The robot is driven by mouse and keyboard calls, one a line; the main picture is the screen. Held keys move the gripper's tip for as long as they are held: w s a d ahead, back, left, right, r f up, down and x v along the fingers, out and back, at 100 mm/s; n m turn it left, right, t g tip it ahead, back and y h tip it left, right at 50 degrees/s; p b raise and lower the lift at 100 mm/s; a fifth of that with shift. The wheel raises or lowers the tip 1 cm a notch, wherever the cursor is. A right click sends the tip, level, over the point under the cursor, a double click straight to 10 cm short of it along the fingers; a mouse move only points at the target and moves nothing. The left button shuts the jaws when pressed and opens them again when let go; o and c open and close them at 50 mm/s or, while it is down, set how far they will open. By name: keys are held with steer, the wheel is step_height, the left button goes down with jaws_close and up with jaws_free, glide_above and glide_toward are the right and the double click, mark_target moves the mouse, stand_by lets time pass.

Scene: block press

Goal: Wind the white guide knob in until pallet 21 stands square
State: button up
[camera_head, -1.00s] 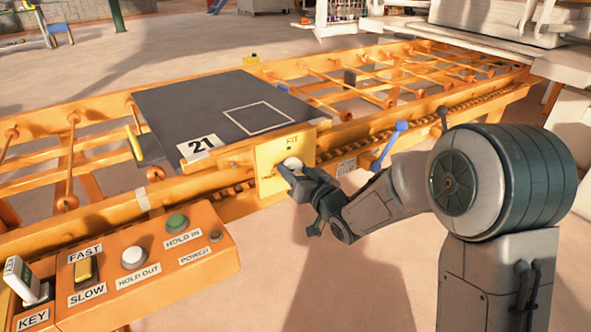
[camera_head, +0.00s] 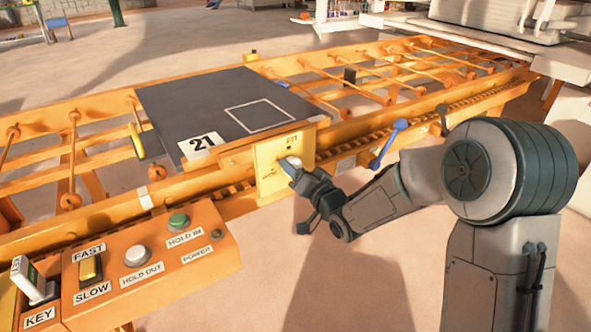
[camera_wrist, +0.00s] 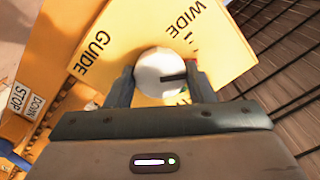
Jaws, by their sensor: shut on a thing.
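The white guide knob (camera_wrist: 160,74) sits on a yellow plate (camera_wrist: 118,45) lettered GUIDE and WIDE in the wrist view; a dark pointer mark shows on its face. My gripper (camera_wrist: 160,85) is shut on the knob, one finger on each side. In the head view my gripper (camera_head: 291,170) is at the plate, lettered FIT at its top, and mostly hides the knob. Pallet 21 (camera_head: 195,108), a dark slab with a white square outline and a 21 label, lies on the orange roller conveyor (camera_head: 72,160) behind the plate. Its near edge looks roughly in line with the rail.
An orange control box (camera_head: 150,280) with a key, a FAST/SLOW switch and buttons stands at the front left. A blue-knobbed lever (camera_head: 388,144) rises from the rail right of the plate. Open floor lies in front of the conveyor.

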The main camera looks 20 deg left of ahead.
steer(key=o, duration=1)
steer(key=p+v, duration=0.2)
steer(key=v, duration=1.1)
steer(key=shift+s+d+p, duration=0.25)
steer(key=shift+p, duration=0.15)
